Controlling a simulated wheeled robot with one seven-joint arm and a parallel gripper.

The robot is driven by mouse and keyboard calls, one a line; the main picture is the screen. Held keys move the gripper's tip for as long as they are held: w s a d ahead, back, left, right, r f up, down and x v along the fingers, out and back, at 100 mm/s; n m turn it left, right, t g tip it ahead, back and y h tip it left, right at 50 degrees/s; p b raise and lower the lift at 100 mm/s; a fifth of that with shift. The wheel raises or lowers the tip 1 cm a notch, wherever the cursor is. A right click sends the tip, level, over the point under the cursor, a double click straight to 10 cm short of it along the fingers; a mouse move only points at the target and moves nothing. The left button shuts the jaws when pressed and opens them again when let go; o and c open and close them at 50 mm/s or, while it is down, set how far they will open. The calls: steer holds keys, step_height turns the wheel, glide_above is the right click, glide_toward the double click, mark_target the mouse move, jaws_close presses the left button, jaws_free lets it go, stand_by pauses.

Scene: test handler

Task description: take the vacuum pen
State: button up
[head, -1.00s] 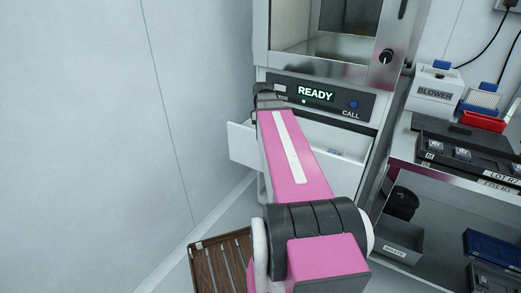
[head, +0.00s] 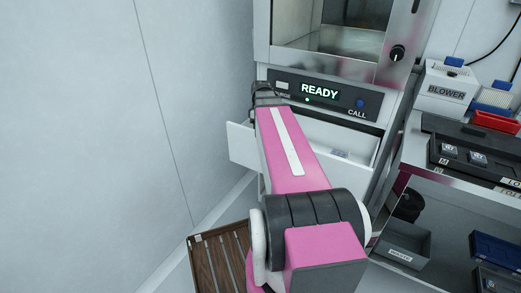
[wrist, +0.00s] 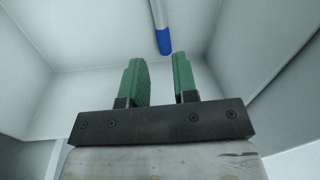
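The vacuum pen (wrist: 163,38) shows in the wrist view as a slim pale rod with a blue end, at the top middle. My gripper (wrist: 160,72) has two green fingers spread apart, with nothing between them. The pen's blue end lies just beyond the fingertips, roughly in line with the gap and apart from both. Pale walls like the inside of a drawer surround them. In the head view my pink arm reaches to the open white drawer (head: 363,145) under the READY panel, and my gripper and the pen are hidden.
A small light item (head: 340,154) lies in the drawer's right part. The handler front with its READY panel (head: 319,93) stands above the drawer. A bench at right holds a BLOWER box (head: 447,91) and a black tray (head: 446,128). A brown slatted crate (head: 207,262) stands below.

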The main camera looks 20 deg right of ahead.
steer(key=shift+s+a+f, duration=0.1)
steer(key=shift+a+f, duration=0.1)
steer(key=shift+f, duration=1.15)
steer(key=shift+s+a+f, duration=0.1)
steer(key=shift+a+f, duration=0.15)
steer(key=shift+f, duration=1.1)
steer(key=shift+s+a+f, duration=0.1)
steer(key=shift+a+f, duration=0.1)
steer(key=shift+f, duration=1.15)
jaws_close()
